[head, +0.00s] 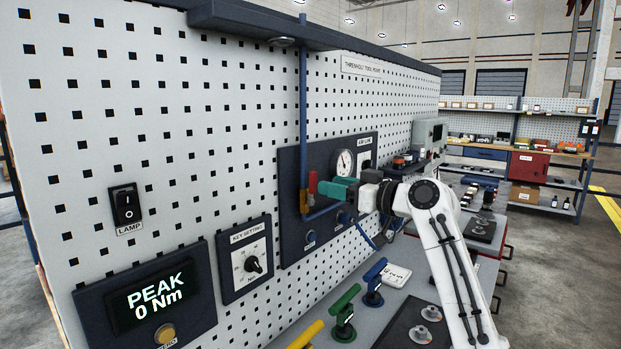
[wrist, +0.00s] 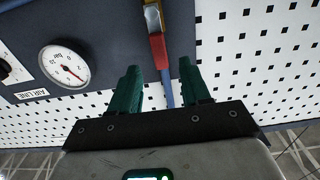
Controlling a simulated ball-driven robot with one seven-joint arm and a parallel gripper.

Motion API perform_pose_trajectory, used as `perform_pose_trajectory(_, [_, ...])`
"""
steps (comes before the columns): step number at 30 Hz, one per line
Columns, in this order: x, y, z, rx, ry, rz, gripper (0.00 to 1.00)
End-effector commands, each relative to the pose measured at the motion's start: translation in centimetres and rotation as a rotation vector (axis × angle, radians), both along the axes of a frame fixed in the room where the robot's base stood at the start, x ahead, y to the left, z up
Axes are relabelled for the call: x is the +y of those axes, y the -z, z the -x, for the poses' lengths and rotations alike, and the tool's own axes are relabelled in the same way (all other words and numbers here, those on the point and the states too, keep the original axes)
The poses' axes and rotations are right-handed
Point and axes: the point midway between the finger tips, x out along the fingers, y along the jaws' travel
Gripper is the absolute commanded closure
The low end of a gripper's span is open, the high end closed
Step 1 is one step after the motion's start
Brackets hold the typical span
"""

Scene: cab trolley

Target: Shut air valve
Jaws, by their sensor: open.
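The air valve has a red lever handle (head: 312,183) on a thin blue pipe (head: 303,110) in front of the dark air line panel (head: 290,225). In the wrist view my gripper (wrist: 160,70) is open, and the lever's end appears between the fingertips. I cannot tell whether a finger touches it.
A pressure gauge (wrist: 64,65) sits on the panel near the valve; it also shows in the head view (head: 344,162). Left of the panel are a key setting dial (head: 252,263), a peak display (head: 150,298) and a lamp switch (head: 125,204). Coloured T-handled tools (head: 345,315) stand on the bench below.

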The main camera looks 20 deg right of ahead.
Motion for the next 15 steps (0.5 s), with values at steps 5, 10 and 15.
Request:
perform_pose_trajectory(5, [2.1,-0.2,-2.8,0.003,-0.001,0.001,0.53])
perform_pose_trajectory(10, [3.3,-0.1,-4.5,0.001,0.0,0.0,0.53])
perform_pose_trajectory(15, [3.9,0.0,-5.4,0.001,0.001,0.001,0.53])
